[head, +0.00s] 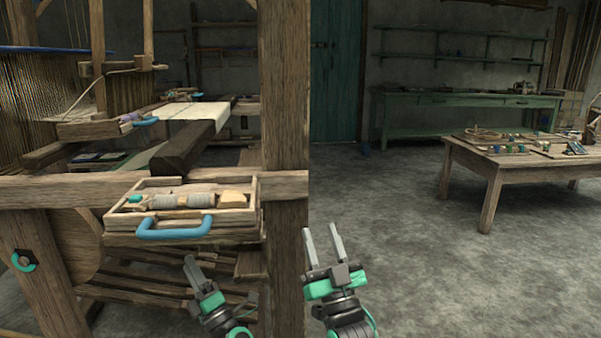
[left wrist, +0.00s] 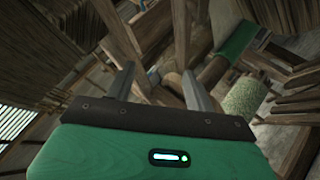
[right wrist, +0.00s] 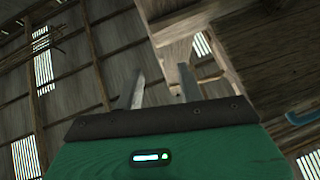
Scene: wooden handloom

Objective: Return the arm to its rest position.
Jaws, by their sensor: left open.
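My left gripper (head: 193,266) is below the front tray of the loom in the head view, pointing up and seen nearly edge-on. In the left wrist view its two fingers stand apart with nothing between them (left wrist: 156,76). My right gripper (head: 321,232) points up just right of the loom's thick post, over the grey floor in the picture. Its two fingers are apart and empty, and they also show in the right wrist view (right wrist: 161,74). Neither gripper appears to touch anything.
The wooden loom post (head: 285,120) stands between the grippers in the picture. A tray (head: 112,226) with a blue handle (head: 174,231) and several spools rests at the loom's front beam. A low wooden table (head: 540,172) stands at right. The floor (head: 410,240) between is clear.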

